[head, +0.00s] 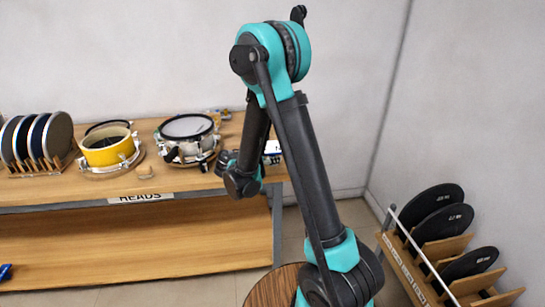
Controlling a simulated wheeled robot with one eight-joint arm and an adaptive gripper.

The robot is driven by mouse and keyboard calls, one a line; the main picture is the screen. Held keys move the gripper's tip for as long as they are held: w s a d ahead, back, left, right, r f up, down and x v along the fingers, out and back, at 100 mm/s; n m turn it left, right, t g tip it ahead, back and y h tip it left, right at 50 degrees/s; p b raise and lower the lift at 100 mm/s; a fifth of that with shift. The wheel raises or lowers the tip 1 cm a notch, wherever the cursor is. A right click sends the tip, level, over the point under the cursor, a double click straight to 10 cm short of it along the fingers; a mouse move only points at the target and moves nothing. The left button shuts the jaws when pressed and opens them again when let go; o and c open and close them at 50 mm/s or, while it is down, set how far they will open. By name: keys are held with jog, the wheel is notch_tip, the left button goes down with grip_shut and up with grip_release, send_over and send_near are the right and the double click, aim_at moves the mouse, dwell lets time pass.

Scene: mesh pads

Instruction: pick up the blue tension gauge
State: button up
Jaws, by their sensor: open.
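A small blue object (5,271) shows at the far left edge, on the lower shelf, cut off by the picture; it may be the blue tension gauge, but I cannot tell for sure. My gripper (226,160) is at the end of my bent arm, near the right end of the wooden bench top. It is open, small and dark in the picture, and its fingertips are hard to make out. It is far to the right of the blue object and higher. A small white and blue item (272,148) lies behind my arm, partly hidden.
The bench (60,190), labelled HEADS, holds a yellow drum shell (108,150), a white-headed drum (186,127) close to my gripper, and a rack of round pads (58,136). A rack with black discs (440,215) stands at right. The lower shelf (150,255) looks mostly clear.

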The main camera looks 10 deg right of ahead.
jog(key=shift+x, duration=1.1)
grip_shut()
